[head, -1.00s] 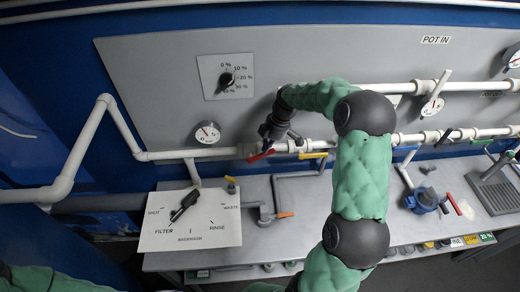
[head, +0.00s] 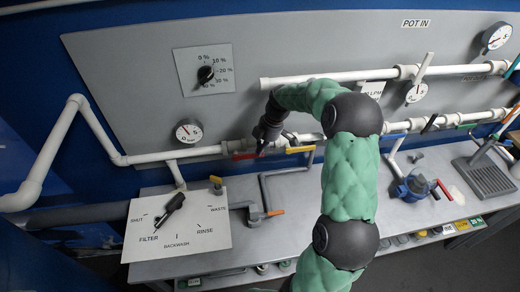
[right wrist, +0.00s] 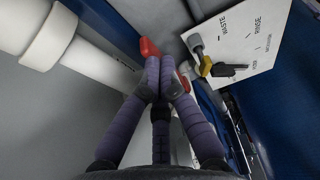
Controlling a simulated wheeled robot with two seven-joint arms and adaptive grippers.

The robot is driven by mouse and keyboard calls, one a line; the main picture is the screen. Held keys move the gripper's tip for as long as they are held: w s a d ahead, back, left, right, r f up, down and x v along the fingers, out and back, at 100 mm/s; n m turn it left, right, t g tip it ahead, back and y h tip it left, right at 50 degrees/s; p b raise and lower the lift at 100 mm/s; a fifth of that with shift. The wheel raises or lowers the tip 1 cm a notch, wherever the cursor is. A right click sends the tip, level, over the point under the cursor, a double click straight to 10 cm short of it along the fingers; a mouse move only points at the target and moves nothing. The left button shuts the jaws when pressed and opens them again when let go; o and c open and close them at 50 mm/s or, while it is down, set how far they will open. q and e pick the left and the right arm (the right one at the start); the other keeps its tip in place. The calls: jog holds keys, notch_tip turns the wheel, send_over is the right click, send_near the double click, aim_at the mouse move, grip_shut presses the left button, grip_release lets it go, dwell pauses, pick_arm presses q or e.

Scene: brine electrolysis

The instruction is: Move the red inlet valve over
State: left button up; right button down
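The red inlet valve handle (head: 245,156) lies nearly level along the lower white pipe, just right of the round gauge. My right gripper (head: 262,152) is at the handle's right end, with its fingers pointing down. In the right wrist view the fingertips (right wrist: 161,70) are drawn together. Red handle (right wrist: 149,48) shows just beyond them, and more red shows to their right, so the fingers overlap it there. They look shut, and I cannot make out whether the handle is pinched between them. My left gripper is out of view.
A yellow-handled valve (head: 300,149) sits close right on the same pipe. A gauge (head: 188,131) and a filter selector board (head: 178,226) are at left. A blue pump (head: 412,189) stands on the bench right of my arm. The bench front is mostly bare.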

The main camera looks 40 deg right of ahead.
jog(key=shift+s+a+f, duration=0.1)
jog(key=shift+a+f, duration=0.15)
jog(key=shift+f, duration=0.2)
jog(key=v, duration=1.2)
jog(key=shift+w+r, duration=0.25)
jog(key=shift+r, duration=0.2)
jog(key=shift+s+a, duration=0.1)
